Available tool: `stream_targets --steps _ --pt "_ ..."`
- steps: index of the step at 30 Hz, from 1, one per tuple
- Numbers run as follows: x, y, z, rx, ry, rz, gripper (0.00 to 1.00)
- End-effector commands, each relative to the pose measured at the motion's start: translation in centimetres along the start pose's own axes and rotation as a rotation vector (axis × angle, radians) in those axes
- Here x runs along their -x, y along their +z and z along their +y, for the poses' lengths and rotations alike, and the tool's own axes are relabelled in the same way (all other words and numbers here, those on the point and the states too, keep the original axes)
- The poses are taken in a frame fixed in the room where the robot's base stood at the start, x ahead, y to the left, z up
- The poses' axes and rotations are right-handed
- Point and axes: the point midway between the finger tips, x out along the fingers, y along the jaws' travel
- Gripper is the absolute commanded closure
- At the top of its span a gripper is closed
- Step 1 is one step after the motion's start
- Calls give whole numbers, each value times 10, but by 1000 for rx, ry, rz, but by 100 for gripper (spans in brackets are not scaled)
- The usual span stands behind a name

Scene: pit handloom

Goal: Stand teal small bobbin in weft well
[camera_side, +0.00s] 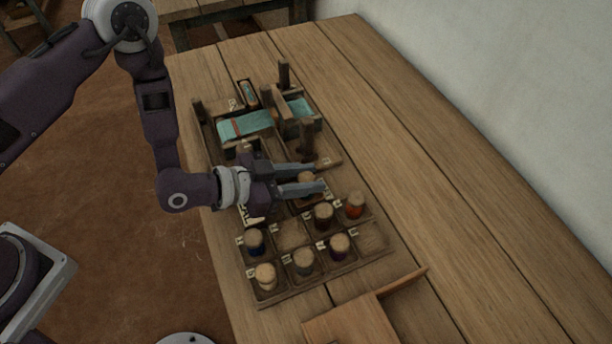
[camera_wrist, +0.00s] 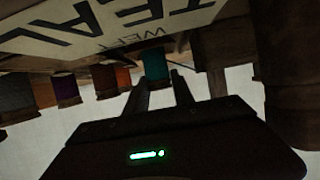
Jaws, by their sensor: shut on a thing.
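The teal small bobbin (camera_wrist: 155,62) shows in the wrist view between the two fingertips of my gripper (camera_wrist: 161,85). My gripper is shut on it. In the side view, my gripper (camera_side: 307,182) reaches in from the left between the loom and the sorting tray, and a tan bobbin top shows between its fingers. A large white label reading "TEAL WEFT" (camera_wrist: 110,28) fills the top of the wrist view. The weft well is largely hidden by my gripper in the side view. I cannot tell whether the bobbin touches its floor.
The wooden tray (camera_side: 297,295) holds several bobbins, including orange (camera_side: 355,209), blue (camera_side: 254,243) and purple (camera_side: 340,248). Some of its wells are empty. The small loom (camera_side: 245,127) with teal cloth and upright posts stands behind my gripper. The table's right side is clear.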

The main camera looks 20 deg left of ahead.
Motion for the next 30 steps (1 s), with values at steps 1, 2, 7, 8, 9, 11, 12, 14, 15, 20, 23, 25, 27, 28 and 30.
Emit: stream_targets --steps 1,2,7,8,9,11,12,14,15,20,23,25,27,28,30 --pt "0 0 0 -1 0 1 100" --pt "0 -1 0 -1 0 1 100" --pt "0 1 0 0 1 0 100" --pt "-1 2 0 0 1 0 100" --pt "-1 2 0 -1 1 0 65" --pt "-1 2 0 -1 1 0 53" --pt "-1 2 0 -1 1 0 49" --pt "-1 2 0 0 1 0 49" --pt "-1 2 0 0 1 0 49" --pt "0 1 0 -1 1 0 49" --pt "7 0 0 0 1 -2 49" --pt "22 0 0 0 1 -3 49" --pt "38 0 0 1 1 -5 49" --pt "45 0 0 1 0 -4 49" --pt "58 0 0 0 1 -3 49"
